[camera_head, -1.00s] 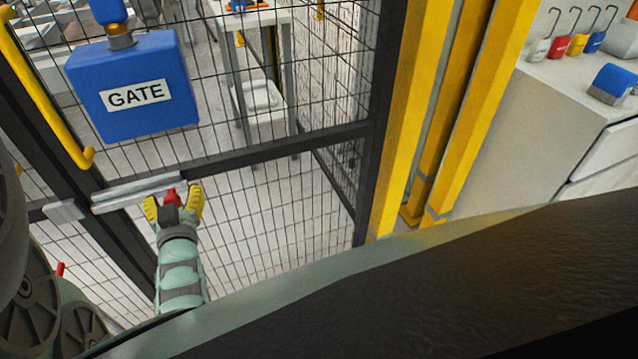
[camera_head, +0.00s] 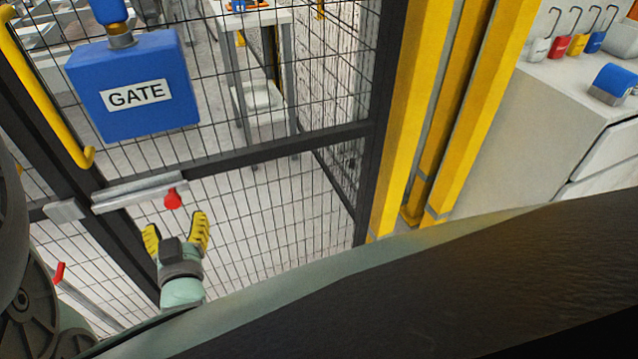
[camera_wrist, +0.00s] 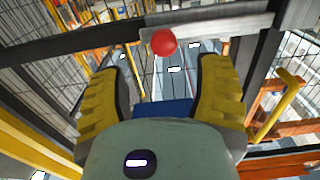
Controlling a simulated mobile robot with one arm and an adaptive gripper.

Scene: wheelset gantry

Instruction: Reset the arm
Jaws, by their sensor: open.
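My gripper (camera_head: 178,232) has yellow ribbed fingers spread apart with nothing between them. It is in front of the mesh gate, a little below the red knob (camera_head: 172,199) of the gate's silver slide bolt (camera_head: 140,193). In the wrist view my gripper (camera_wrist: 163,85) shows open, and the red knob (camera_wrist: 164,42) sits beyond the fingertips, apart from them. The bolt lies across the dark gate frame.
A blue box labelled GATE (camera_head: 135,85) hangs on the mesh at upper left, beside a yellow handle (camera_head: 50,95). Yellow posts (camera_head: 400,120) stand right of the gate. A pale cabinet (camera_head: 540,130) with coloured padlocks (camera_head: 577,44) is at the right.

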